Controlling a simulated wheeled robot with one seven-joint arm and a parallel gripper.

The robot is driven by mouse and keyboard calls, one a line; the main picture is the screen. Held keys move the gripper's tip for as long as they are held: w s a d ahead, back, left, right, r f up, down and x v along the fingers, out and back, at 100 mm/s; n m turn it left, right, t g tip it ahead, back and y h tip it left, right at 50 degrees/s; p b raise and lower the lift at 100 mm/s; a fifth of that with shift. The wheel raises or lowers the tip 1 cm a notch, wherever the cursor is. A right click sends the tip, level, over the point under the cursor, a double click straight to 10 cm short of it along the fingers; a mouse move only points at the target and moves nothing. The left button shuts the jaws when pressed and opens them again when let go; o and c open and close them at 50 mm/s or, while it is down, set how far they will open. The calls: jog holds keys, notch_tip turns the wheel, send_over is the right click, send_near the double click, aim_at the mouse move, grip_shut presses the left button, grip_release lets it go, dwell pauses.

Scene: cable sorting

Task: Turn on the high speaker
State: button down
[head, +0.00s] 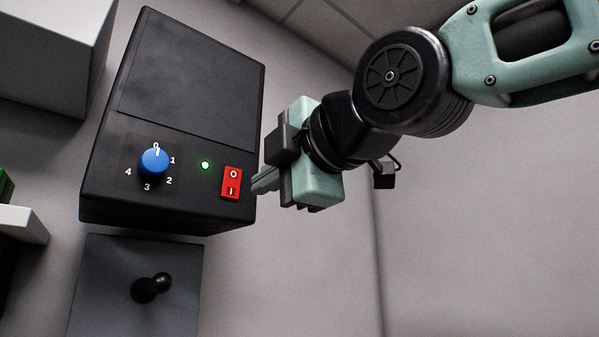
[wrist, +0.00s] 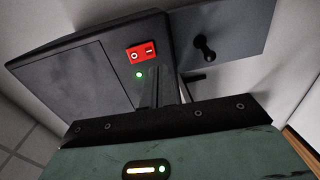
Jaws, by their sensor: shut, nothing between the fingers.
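The high speaker is a black box (head: 190,85) mounted on the wall; it also shows in the wrist view (wrist: 75,70). Its front has a blue dial (head: 153,162) with the white mark at 0, a lit green light (head: 205,165), and a red rocker switch (head: 231,183) marked O above I. The switch and lit light show in the wrist view too (wrist: 141,52). My gripper (head: 257,184) is shut and empty, its fingertips close to the right side of the switch. I cannot tell whether they touch it. In the wrist view the fingers (wrist: 162,82) point toward the box beside the light.
Below the box is a dark grey panel (head: 105,290) with a black knob (head: 151,287). A grey box (head: 50,45) is at the upper left, and a white shelf edge (head: 22,222) at the left. The wall to the right is clear.

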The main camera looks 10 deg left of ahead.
jog(key=b+v, duration=0.3)
jog(key=v, duration=0.3)
jog(key=shift+f, duration=0.6)
